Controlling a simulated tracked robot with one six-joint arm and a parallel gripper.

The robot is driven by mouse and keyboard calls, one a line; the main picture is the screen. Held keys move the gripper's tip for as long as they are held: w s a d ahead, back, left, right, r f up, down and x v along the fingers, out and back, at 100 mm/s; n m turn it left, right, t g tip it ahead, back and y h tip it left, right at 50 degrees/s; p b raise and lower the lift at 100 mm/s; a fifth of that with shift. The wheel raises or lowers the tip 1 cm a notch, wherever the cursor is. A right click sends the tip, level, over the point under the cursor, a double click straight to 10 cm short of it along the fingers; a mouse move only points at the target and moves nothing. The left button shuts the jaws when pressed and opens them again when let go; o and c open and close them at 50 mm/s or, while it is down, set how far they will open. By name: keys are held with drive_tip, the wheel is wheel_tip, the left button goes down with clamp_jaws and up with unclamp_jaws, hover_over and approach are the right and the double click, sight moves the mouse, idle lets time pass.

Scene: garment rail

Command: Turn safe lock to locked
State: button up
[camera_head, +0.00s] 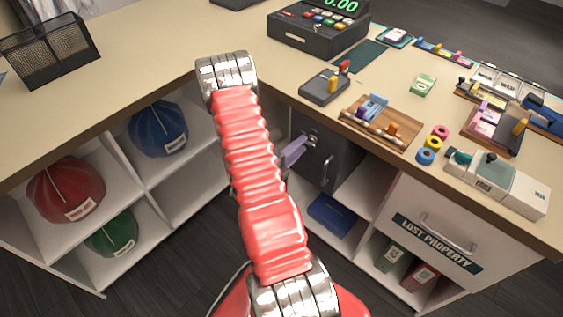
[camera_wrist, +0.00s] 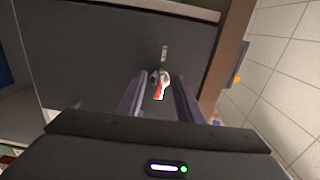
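The dark grey safe (camera_head: 325,168) sits in the shelf under the counter, partly hidden by my red arm. In the wrist view its door (camera_wrist: 95,50) fills much of the picture. The lock knob (camera_wrist: 161,83), small with silver, white and red parts, is on the door below a small light label (camera_wrist: 164,54). My gripper (camera_wrist: 164,84) points at the door with its two purple fingers apart, one on each side of the knob in the picture. I cannot tell whether they touch it. In the head view my gripper (camera_head: 301,146) shows beside the safe's front, partly behind my arm.
The counter (camera_head: 170,75) overhangs the safe. A blue item (camera_head: 332,214) lies on the shelf below. A lost property drawer (camera_head: 440,225) is to the right. Blue, red and green caps fill cubbies at left. Dark floor lies open between the units.

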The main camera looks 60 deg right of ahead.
drive_tip(key=w+a, duration=0.2)
drive_tip(key=a, duration=1)
drive_tip(key=shift+a, duration=0.3)
idle(0.4)
